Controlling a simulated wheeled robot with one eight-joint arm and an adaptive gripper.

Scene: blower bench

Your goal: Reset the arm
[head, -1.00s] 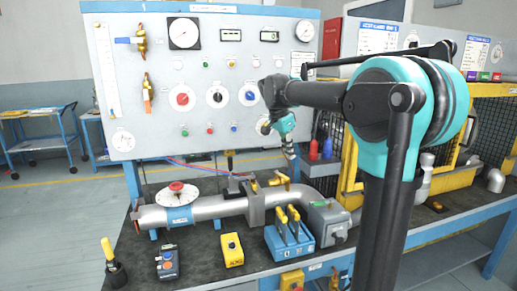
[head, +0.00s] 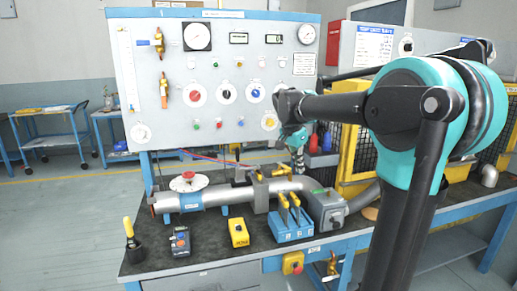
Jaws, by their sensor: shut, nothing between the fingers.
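My arm reaches in from the right in the head view, with its large teal joint at the right and its dark forearm pointing left. My gripper (head: 299,163) hangs at the forearm's end, pointing down, with its fingers closed and nothing between them. It is in front of the lower right of the white control panel (head: 215,75) and above the right end of the grey pipe (head: 235,193). It appears apart from the pipe and the panel. The fingertips are small and partly blend with the background.
The bench (head: 210,255) carries a blue block with yellow levers (head: 291,220), a grey box (head: 328,208), a yellow box (head: 238,232), a handheld control box (head: 180,241) and a yellow-handled tool (head: 131,240). A yellow mesh cage (head: 355,150) stands behind my arm. A blue cart (head: 45,135) is far left.

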